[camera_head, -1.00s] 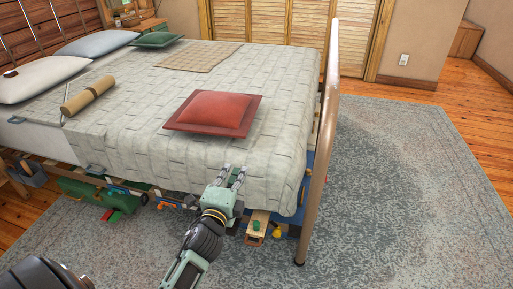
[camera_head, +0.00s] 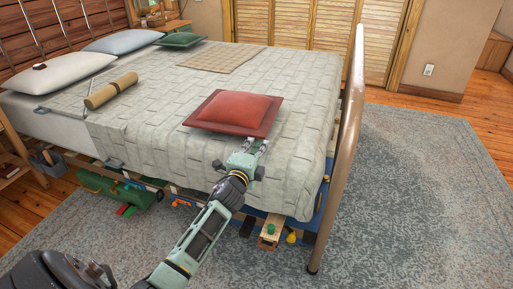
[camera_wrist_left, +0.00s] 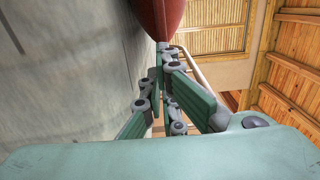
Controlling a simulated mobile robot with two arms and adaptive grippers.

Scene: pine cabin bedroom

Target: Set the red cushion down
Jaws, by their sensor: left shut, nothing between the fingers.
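The red cushion (camera_head: 238,108) lies flat on the pale quilted cover of the bed (camera_head: 300,130), near the bed's front side. Its darker red border shows all round. My left gripper (camera_head: 257,145) is at the cushion's near edge, with its fingers pointing at it. The fingers are shut with nothing between them. In the left wrist view, the cushion (camera_wrist_left: 172,14) shows at the top, just beyond the fingertips (camera_wrist_left: 166,52). Whether the tips touch its edge I cannot tell. My right gripper is not in view.
A metal bed end rail (camera_head: 345,150) stands right of my left arm. A rolled tan mat (camera_head: 110,91), a green cushion (camera_head: 180,40) and pale pillows (camera_head: 65,68) lie farther back. Toys and a green case (camera_head: 115,188) sit under the bed. The rug (camera_head: 410,210) is clear at right.

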